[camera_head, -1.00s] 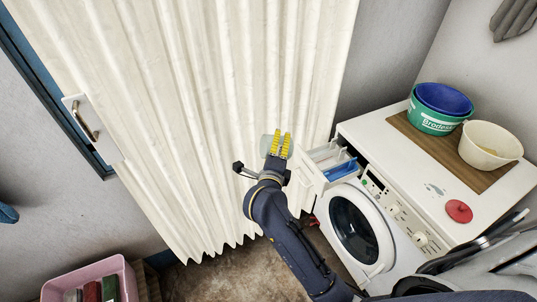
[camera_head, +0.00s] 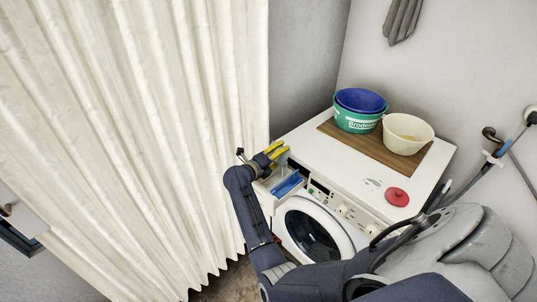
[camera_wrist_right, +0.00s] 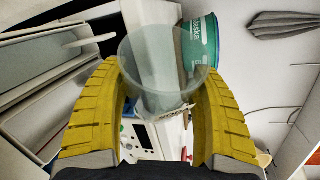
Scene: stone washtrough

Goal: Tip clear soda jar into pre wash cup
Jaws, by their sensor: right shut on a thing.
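My right gripper (camera_head: 275,152) is shut on the clear soda jar (camera_wrist_right: 165,75), which sits between its yellow fingers in the right wrist view. The jar is see-through, and I cannot tell what it holds. In the head view it is hard to make out at the fingers. The washing machine's drawer is pulled out, with a blue compartment (camera_head: 287,185) showing just below and right of my gripper. The pale drawer (camera_wrist_right: 35,95) also shows at the left of the right wrist view. I cannot tell which compartment is the pre wash cup. My left gripper is not in view.
The washing machine (camera_head: 315,225) has a red lid (camera_head: 397,197) on its top. A wooden board (camera_head: 372,148) there bears a green tub (camera_head: 352,120) with a blue basin (camera_head: 361,99), and a cream bowl (camera_head: 408,133). A cream curtain (camera_head: 130,130) hangs at the left.

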